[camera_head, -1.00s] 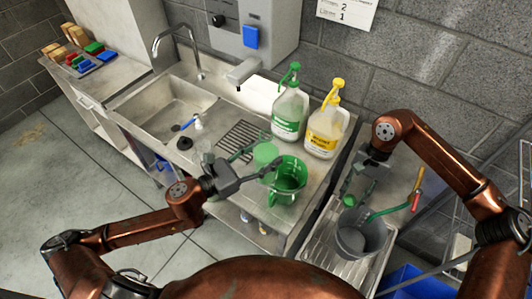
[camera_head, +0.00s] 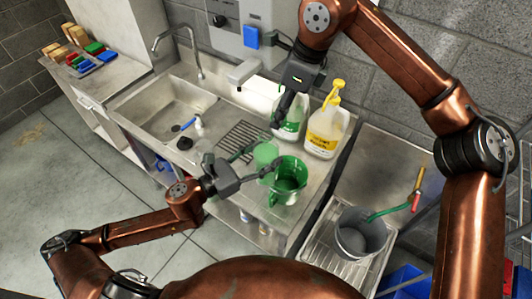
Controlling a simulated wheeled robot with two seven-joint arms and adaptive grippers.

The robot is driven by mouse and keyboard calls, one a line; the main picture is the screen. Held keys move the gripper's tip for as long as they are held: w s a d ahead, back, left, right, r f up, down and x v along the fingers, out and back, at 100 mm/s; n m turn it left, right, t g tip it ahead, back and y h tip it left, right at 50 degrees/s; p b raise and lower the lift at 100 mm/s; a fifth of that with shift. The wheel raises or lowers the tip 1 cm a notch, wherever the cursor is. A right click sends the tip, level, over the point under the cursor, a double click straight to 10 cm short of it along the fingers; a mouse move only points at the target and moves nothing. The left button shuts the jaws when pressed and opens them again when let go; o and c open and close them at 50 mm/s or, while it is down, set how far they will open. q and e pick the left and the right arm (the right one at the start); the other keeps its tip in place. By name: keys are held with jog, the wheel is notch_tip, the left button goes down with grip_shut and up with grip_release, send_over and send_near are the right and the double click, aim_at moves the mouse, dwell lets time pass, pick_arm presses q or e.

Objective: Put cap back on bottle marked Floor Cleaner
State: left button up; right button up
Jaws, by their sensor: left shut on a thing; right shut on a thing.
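The green-labelled bottle (camera_head: 291,128) stands upright at the back of the counter, largely hidden behind my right gripper. The yellow-labelled bottle (camera_head: 324,134) beside it has its yellow pump top (camera_head: 337,92) on. Both labels are too small to read. My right gripper (camera_head: 279,116) is shut in front of the green-labelled bottle's upper left side; what it holds is hidden, and so is the bottle's top. My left gripper (camera_head: 263,158) is shut on a pale green round piece (camera_head: 266,154) beside the rim of the green jug (camera_head: 289,187).
The sink (camera_head: 165,108) lies to the left, with a faucet (camera_head: 187,42) above it. A grey bucket (camera_head: 361,235) stands in the right tray. Coloured blocks (camera_head: 92,50) lie on the far-left counter.

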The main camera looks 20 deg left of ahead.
aim_at(262, 130)
jog(key=shift+m, duration=0.8)
jog(key=a+r, duration=0.1)
jog(key=s+a+r, duration=0.1)
jog(key=shift+s+a+r, duration=0.1)
jog(key=shift+a+r, duration=0.25)
jog(key=shift+r, duration=0.05)
jog(key=shift+f, duration=2.05)
jog(key=shift+a+r, duration=0.1)
jog(key=shift+r, duration=0.05)
